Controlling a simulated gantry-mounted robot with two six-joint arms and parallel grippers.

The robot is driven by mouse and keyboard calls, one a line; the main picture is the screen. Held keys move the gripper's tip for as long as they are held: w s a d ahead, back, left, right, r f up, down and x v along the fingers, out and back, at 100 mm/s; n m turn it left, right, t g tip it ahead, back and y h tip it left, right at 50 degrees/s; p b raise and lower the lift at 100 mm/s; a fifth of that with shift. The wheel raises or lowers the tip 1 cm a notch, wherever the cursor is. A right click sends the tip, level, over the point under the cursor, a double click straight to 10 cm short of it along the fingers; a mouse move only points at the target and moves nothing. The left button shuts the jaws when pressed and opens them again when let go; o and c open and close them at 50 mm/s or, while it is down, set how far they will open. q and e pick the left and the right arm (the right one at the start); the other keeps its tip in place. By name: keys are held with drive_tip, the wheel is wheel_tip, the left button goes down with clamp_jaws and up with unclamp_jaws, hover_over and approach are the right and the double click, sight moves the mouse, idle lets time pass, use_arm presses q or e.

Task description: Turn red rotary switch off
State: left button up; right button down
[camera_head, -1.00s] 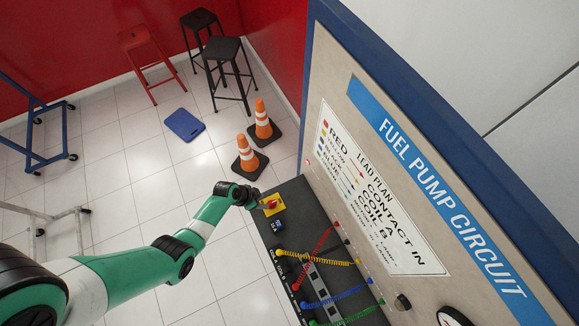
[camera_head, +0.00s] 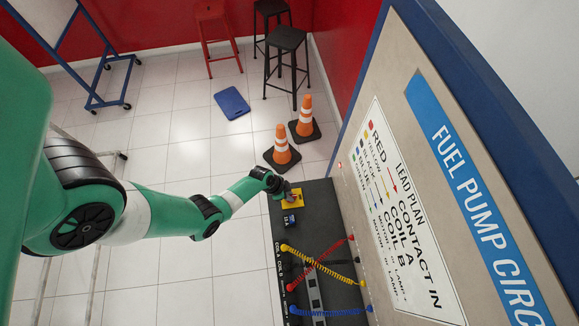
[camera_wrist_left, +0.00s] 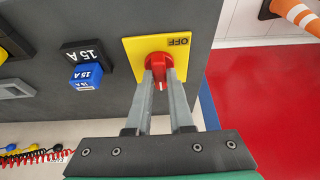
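The red rotary switch (camera_wrist_left: 160,70) sits on a yellow plate (camera_wrist_left: 131,47) on the dark panel in the left wrist view. The word OFF is printed on the plate and appears upside down there. In the head view the yellow plate (camera_head: 297,203) is at the panel's far end, and my left gripper (camera_head: 285,193) partly covers the switch. My left gripper (camera_wrist_left: 161,80) reaches the switch with one finger on each side of its red handle. The fingers look closed against the handle. My right gripper is not in view.
A blue 15 A block (camera_wrist_left: 86,76) sits beside the plate. Red, yellow and blue coiled leads (camera_head: 318,262) cross the panel nearer the camera. The fuel pump circuit board (camera_head: 440,130) rises at the right. Traffic cones (camera_head: 282,148) and stools stand on the floor beyond.

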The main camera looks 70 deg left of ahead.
use_arm(q)
clamp_jaws()
